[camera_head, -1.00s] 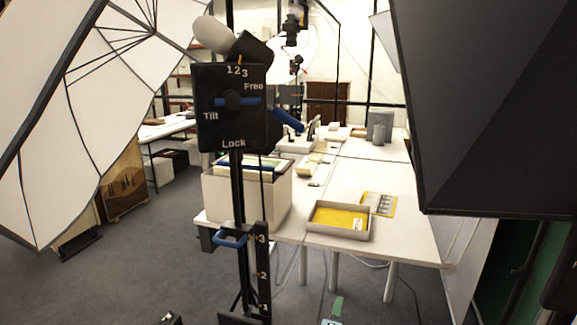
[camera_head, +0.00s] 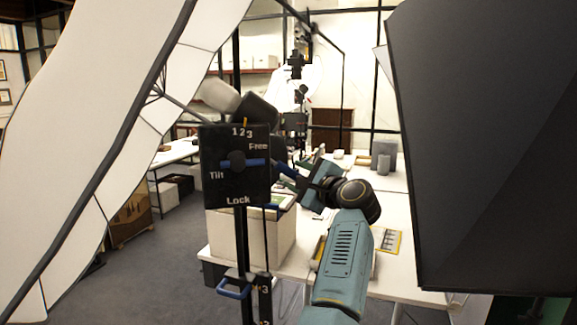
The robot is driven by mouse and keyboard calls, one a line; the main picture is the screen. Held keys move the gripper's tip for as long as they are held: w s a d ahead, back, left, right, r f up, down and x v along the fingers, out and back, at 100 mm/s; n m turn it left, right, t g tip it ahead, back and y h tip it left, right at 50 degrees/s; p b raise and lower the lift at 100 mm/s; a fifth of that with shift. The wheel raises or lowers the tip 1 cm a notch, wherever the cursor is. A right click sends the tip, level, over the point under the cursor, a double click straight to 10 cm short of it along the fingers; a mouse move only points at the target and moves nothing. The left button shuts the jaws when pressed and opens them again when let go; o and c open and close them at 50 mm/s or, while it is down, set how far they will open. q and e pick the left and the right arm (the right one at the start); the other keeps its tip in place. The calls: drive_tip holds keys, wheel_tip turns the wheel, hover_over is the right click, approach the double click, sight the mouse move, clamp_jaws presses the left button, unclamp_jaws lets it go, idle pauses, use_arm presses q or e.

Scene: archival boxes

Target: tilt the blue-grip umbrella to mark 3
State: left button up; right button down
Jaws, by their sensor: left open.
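The white umbrella (camera_head: 105,110) fills the left of the view, its shaft running to a grey lamp head (camera_head: 219,95). A black panel (camera_head: 222,187) on the stand carries marks 1, 2, 3 at its top and the words Tilt, Free and Lock. A small orange pointer (camera_head: 246,122) sits above the marks, about between 2 and 3. A blue lever (camera_head: 255,162) lies level across the panel's knob. The blue grip (camera_head: 284,169) sticks out behind the panel's right edge. My left gripper (camera_head: 290,180) is open beside it; contact is unclear. My right gripper is not seen.
A blue handle (camera_head: 232,292) and a numbered scale sit lower on the stand. A pale box (camera_head: 240,240) and a white table (camera_head: 400,210) stand behind. A large black panel (camera_head: 490,150) blocks the right side.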

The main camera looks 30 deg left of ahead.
use_arm(q)
drive_tip(key=shift+p+x, duration=0.5)
drive_tip(key=shift+x, duration=0.95)
drive_tip(key=shift+d, duration=0.1)
clamp_jaws()
